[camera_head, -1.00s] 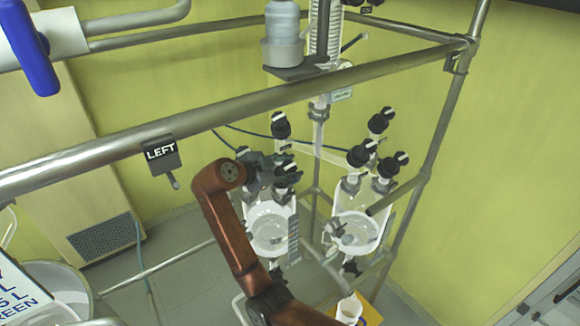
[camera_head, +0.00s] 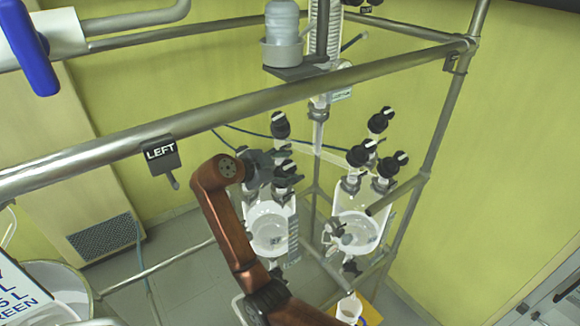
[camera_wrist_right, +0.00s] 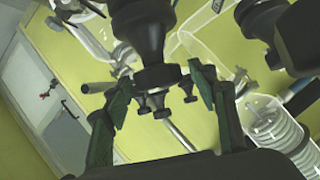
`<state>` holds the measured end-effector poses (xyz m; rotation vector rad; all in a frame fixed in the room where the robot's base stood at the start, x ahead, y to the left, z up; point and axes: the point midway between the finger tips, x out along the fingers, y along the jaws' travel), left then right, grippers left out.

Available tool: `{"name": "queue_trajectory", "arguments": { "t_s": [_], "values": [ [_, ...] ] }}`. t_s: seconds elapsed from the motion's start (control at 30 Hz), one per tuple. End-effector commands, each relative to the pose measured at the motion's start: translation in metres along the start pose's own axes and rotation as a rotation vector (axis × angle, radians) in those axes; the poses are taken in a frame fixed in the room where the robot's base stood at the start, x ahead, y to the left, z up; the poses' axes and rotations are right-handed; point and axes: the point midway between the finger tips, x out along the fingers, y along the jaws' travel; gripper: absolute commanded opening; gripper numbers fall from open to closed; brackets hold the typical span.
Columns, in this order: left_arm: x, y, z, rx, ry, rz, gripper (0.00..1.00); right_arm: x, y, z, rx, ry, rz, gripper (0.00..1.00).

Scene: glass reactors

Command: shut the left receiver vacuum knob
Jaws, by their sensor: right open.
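The left receiver (camera_head: 270,232) is a clear glass vessel below the rail, with several black knobs above it. One knob (camera_head: 279,126) stands higher at the back, and another knob (camera_head: 285,172) with a white mark is close to my right gripper (camera_head: 262,170). The pictures do not label which one is the vacuum knob. In the right wrist view, my right gripper (camera_wrist_right: 160,92) is open, with its green-edged fingers on either side of a black knob and its collar (camera_wrist_right: 158,76). Contact cannot be made out. My left gripper is out of view.
The right receiver (camera_head: 358,232) with its own black knobs (camera_head: 380,121) stands close on the right. A metal rail (camera_head: 230,110) with a LEFT tag (camera_head: 160,152) crosses in front. A glass coil (camera_wrist_right: 290,140) shows in the wrist view.

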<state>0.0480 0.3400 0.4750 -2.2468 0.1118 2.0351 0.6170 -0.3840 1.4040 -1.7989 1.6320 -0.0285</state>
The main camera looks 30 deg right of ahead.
Motion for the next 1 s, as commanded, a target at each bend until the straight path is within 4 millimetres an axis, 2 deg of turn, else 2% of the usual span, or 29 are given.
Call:
{"name": "queue_trajectory", "arguments": {
  "t_s": [0.27,0.37,0.7,0.83,1.0],
  "values": [
    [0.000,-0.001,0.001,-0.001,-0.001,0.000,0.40,-0.007,-0.001,0.001,-0.001,-0.002,-0.002,0.53],
    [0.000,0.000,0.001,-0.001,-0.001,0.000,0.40,-0.021,-0.001,0.001,0.000,-0.002,-0.003,0.53],
    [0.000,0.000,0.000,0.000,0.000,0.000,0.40,-0.090,-0.001,0.001,-0.001,-0.002,-0.003,0.53],
    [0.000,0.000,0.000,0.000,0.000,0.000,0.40,-0.108,-0.001,0.001,-0.001,0.000,-0.001,0.53],
    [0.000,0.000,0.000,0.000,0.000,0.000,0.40,-0.119,0.000,0.001,-0.001,-0.001,0.000,0.53]
  ]
}}
